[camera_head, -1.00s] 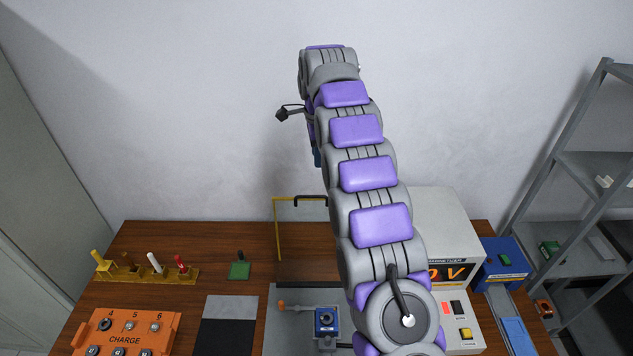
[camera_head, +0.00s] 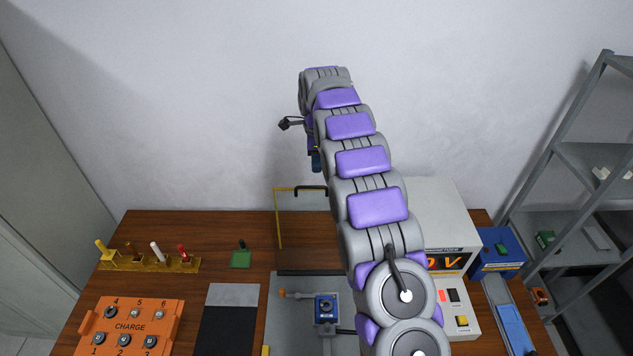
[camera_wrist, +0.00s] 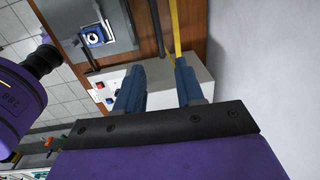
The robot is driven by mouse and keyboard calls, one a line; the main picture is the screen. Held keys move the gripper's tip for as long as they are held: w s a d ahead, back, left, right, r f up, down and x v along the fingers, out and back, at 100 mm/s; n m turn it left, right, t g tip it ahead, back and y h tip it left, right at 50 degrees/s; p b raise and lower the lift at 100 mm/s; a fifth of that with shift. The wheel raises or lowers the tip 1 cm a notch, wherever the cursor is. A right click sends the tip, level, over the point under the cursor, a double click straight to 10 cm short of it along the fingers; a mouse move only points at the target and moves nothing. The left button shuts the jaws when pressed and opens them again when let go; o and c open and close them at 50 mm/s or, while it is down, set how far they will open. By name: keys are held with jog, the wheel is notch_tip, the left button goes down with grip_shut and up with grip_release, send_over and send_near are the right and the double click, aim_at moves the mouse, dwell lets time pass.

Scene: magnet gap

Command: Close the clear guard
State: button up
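The clear guard (camera_head: 278,222) stands raised at the back of the table, with a yellow frame edge and a black handle (camera_head: 311,188) on its top edge. My arm hides its right side. In the wrist view, a yellow bar of the guard (camera_wrist: 175,25) runs just beyond the finger on the right. My gripper (camera_wrist: 157,80) is open, with two blue fingers apart and nothing seen between them. In the head view only a bit of blue finger (camera_head: 315,161) shows, above the handle in the picture. I cannot tell whether it touches the guard.
A grey fixture plate (camera_head: 290,338) with a blue block (camera_head: 325,308) lies before the guard. A white meter box (camera_head: 440,205) stands right of my arm. An orange CHARGE box (camera_head: 170,318) and a tool rack (camera_head: 150,263) are on the left. The wall is behind.

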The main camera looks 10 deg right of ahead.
jog(key=f, duration=1)
jog(key=shift+w+d+p, duration=0.1)
jog(key=shift+w+p, duration=0.25)
jog(key=shift+w, duration=0.05)
jog(key=shift+c, duration=0.5)
jog(key=shift+r, duration=0.1)
grip_shut()
